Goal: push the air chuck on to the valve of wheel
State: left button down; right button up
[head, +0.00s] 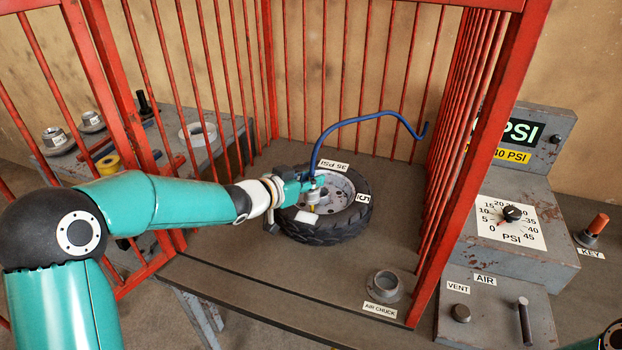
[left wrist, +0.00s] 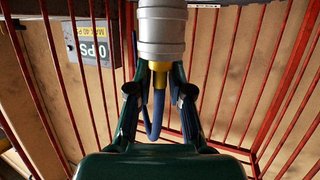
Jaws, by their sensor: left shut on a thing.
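The wheel (head: 348,224), a black tyre with a pale rim, lies flat on the cage floor in the head view. Labels on it read "35 PSI" and "5". My left gripper (head: 312,186) is over the rim's left part, shut on the air chuck. The chuck (left wrist: 162,32) is a grey cylinder with a yellow part between the fingers (left wrist: 160,82) in the left wrist view. Its blue hose (head: 366,118) arches up and right. The wheel's valve cannot be made out; whether the chuck touches it cannot be told.
Red cage bars (head: 448,150) surround the wheel at the back and sides. The empty air chuck holder (head: 386,284) stands at the front. A side bench (head: 190,166) stands left.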

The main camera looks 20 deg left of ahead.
pick_arm(q)
jog(key=shift+f+b, duration=0.6)
jog(key=shift+f, duration=0.15)
jog(key=c, duration=1)
grip_release()
jog(key=v, duration=1.2)
jog(key=shift+f, duration=0.15)
